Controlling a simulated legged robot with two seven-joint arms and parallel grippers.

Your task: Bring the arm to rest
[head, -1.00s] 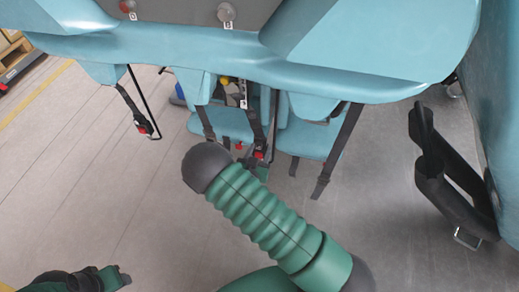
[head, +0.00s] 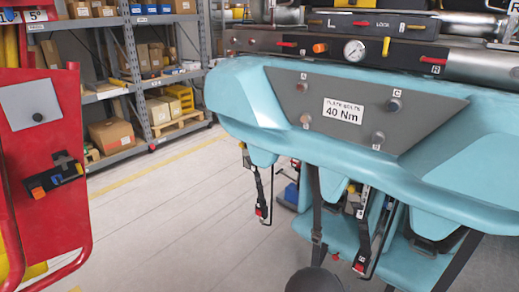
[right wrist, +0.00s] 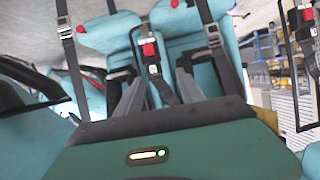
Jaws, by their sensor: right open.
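My right gripper (right wrist: 172,92) shows in the right wrist view, with its green housing and a small lit bar at the bottom. Its jaws are open, with nothing seen held between them. Teal seats with dark straps and red buckles (right wrist: 148,50) lie beyond it; I cannot tell the distance. In the head view only a dark rounded joint of my arm shows at the bottom edge, below the teal coaster car (head: 240,95). My left gripper is in neither current view.
A grey panel (head: 295,85) marked 40 Nm is on the car's side. Straps and buckles (head: 262,210) hang below it. A red cart (head: 45,130) stands at left. Shelves with boxes (head: 150,70) stand behind. Open floor (head: 170,215) lies between cart and car.

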